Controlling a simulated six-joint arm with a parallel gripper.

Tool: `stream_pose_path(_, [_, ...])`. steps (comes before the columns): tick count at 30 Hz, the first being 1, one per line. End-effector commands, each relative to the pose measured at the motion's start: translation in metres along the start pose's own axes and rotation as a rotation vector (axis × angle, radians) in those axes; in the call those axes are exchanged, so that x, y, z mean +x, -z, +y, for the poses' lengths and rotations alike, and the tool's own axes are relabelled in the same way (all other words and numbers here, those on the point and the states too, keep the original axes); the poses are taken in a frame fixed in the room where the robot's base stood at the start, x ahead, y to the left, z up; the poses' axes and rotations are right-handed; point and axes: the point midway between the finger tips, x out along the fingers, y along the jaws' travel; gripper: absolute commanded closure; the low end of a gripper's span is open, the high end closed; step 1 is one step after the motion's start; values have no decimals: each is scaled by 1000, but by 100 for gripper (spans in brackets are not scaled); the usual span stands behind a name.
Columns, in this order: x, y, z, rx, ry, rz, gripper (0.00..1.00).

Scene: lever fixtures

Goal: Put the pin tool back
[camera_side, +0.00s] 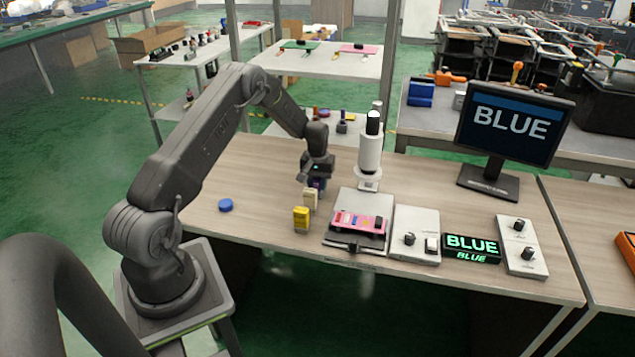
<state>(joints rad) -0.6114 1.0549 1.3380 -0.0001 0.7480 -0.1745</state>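My gripper (314,174) points down over the back middle of the wooden table. A small dark purple piece (318,184) shows just under it, partly hidden by the gripper. I cannot tell whether the fingers are closed on it or apart. A beige upright block (310,198) stands just in front of the gripper, with a yellow upright block (301,218) nearer the front edge. I cannot tell which of these small pieces is the pin tool. A pink board (359,223) lies in a grey fixture (343,205) to the right of them.
A white cylindrical device (370,152) stands behind the fixture. To the right are a knob-and-switch panel (416,230), a green-lit "BLUE" display (471,246), a two-knob panel (522,245) and a monitor (514,122) reading BLUE. A blue round cap (225,205) lies left, with clear table around it.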

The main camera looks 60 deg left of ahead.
Motion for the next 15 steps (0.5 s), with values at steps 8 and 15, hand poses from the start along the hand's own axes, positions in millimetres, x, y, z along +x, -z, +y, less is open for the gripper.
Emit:
stream_pose_path(8, [0,0,0,0,0,0,49])
stream_pose_path(15, [-5,0,0,0,0,1,49])
